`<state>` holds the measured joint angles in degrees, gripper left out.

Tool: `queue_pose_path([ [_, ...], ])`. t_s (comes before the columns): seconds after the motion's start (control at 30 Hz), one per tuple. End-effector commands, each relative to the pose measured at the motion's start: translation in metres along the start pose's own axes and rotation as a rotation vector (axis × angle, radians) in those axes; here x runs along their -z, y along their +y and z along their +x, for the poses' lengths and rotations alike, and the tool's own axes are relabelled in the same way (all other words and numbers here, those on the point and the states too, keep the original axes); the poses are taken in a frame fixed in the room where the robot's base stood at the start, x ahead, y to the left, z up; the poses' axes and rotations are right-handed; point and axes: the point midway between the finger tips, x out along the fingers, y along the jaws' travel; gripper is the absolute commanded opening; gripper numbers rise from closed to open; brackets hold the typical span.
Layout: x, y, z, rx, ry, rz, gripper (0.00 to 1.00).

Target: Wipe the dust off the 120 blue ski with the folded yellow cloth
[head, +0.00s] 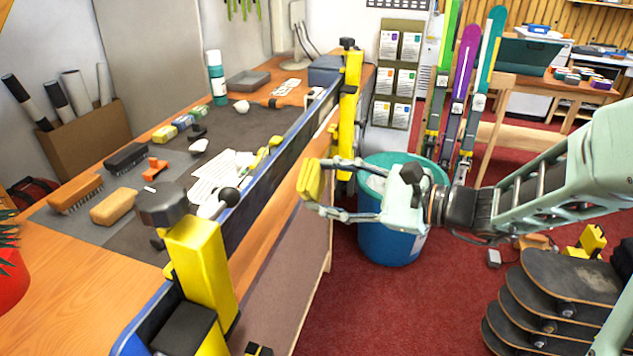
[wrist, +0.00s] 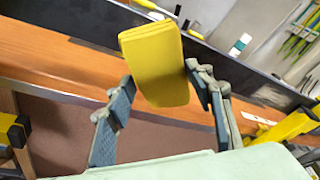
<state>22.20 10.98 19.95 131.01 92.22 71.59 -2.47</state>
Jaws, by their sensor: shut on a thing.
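The blue ski (head: 268,184) lies along the bench's front edge, held by yellow vises, its dark face turned sideways and a blue edge showing. In the wrist view the dark band behind the cloth appears to be the ski (wrist: 262,88). My gripper (head: 312,187) is shut on the folded yellow cloth (head: 308,180), out to the right of the ski. In the wrist view the cloth (wrist: 156,62) sits between my two fingers. The cloth looks apart from the ski. I cannot make out dust or the number on the ski.
A near yellow vise (head: 205,268) and a far yellow vise (head: 349,112) stand up at the bench edge. Brushes, a cork block (head: 114,206) and small tools lie on the bench. A blue-green bin (head: 385,240) stands behind my gripper. Stacked skateboards (head: 560,285) are at lower right.

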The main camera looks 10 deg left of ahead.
Motion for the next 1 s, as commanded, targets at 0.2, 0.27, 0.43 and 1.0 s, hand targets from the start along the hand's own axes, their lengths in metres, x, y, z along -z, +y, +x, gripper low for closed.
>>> queue_pose_path([
  [0.2,0.0,0.0,-0.001,0.0,-0.001,0.0,0.29],
  [0.27,0.0,0.0,-0.001,0.0,0.0,0.0,0.29],
  [0.43,0.002,-0.001,-0.007,0.001,0.0,0.0,0.29],
  [1.0,0.009,0.0,-0.029,0.0,0.0,0.0,0.29],
])
